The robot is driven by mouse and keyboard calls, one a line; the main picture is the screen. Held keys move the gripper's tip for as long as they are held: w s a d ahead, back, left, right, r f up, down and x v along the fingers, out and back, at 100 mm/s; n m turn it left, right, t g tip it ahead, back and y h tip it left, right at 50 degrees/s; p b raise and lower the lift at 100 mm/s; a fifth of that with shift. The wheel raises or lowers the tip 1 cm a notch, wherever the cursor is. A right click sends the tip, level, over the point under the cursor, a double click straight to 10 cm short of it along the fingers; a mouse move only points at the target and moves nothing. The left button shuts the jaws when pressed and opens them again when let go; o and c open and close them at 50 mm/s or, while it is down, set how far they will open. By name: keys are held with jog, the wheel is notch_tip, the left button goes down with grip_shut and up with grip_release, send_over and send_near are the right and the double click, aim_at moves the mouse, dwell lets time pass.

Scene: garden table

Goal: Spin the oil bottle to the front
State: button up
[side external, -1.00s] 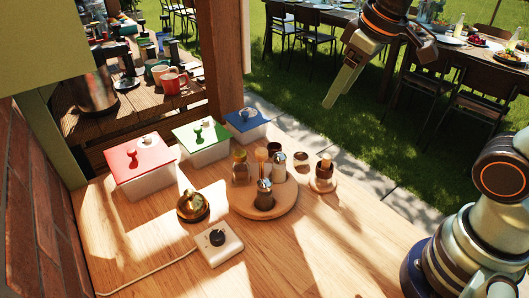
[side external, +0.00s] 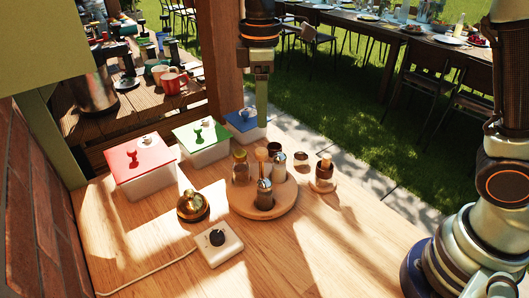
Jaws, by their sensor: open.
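A round wooden turntable (side external: 283,205) stands on the table with several small containers on it. An olive-tinted bottle (side external: 240,168) at its left side may be the oil bottle; at this size I cannot be sure. A metal-topped shaker (side external: 264,195) stands at the turntable's front, another shaker (side external: 279,166) at the right, and a pale wooden-topped piece (side external: 261,155) at the back. My gripper (side external: 262,132) points straight down behind the turntable, apart from the bottles as far as I can see. Its fingers show edge-on, open and holding nothing.
Red (side external: 138,160), green (side external: 200,138) and blue (side external: 243,121) lidded boxes stand behind left. A brass bell (side external: 193,206) and a white dial box (side external: 218,243) with a cord are at front left. A small bottle (side external: 325,172) on a coaster stands right.

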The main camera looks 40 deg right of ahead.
aim_at(261, 150)
notch_tip(261, 150, down, 10)
dwell(0.4)
grip_shut()
jog(key=shift+r, duration=0.1)
dwell(1.2)
